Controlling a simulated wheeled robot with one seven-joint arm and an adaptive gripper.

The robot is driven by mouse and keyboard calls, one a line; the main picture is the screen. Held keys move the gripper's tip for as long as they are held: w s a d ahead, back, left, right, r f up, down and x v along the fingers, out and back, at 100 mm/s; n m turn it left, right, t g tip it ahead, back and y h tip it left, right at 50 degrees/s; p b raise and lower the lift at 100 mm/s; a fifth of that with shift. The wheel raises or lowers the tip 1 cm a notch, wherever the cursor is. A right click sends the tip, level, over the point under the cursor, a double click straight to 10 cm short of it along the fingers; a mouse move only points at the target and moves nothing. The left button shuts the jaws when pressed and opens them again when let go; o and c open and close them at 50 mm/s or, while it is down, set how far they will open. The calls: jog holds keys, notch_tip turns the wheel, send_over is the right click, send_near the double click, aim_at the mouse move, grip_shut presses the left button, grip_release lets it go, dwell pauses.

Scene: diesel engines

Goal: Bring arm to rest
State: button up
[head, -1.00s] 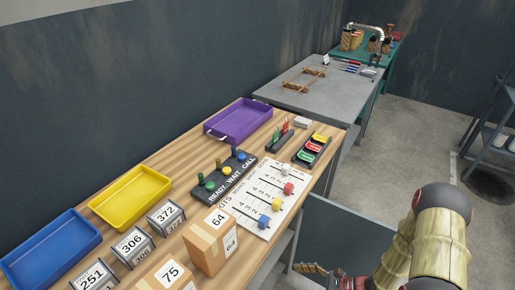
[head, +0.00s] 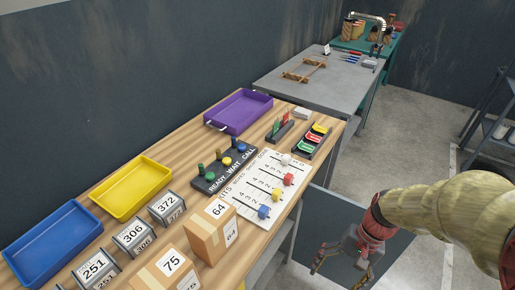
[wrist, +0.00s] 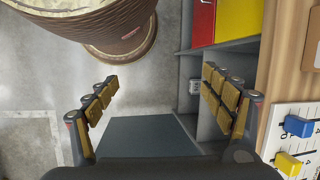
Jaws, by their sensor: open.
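My gripper (head: 343,262) hangs in free space to the right of the wooden table (head: 184,160) in the head view, beyond its right edge. In the wrist view my gripper (wrist: 160,105) has its two padded fingers spread wide apart, with nothing between them. It is open and empty. My arm comes in from the right side of the head view, with the gripper at its lower left end.
The table holds a blue tray (head: 87,236), a yellow tray (head: 151,163), a purple tray (head: 264,100), a slider board (head: 262,185) and numbered boxes (head: 208,237). A grey table (head: 342,92) stands behind. Open floor (head: 400,135) lies to the right.

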notch_tip(320, 180, up, 20)
jog(key=s+a+n+t+h, duration=0.2)
jog(key=n+t+h, duration=0.1)
jog(key=n+t, duration=0.2)
jog(key=shift+a+n+t, duration=0.2)
jog(key=shift+n+t, duration=0.1)
jog(key=shift+t, duration=0.9)
jog(key=shift+c, duration=0.6)
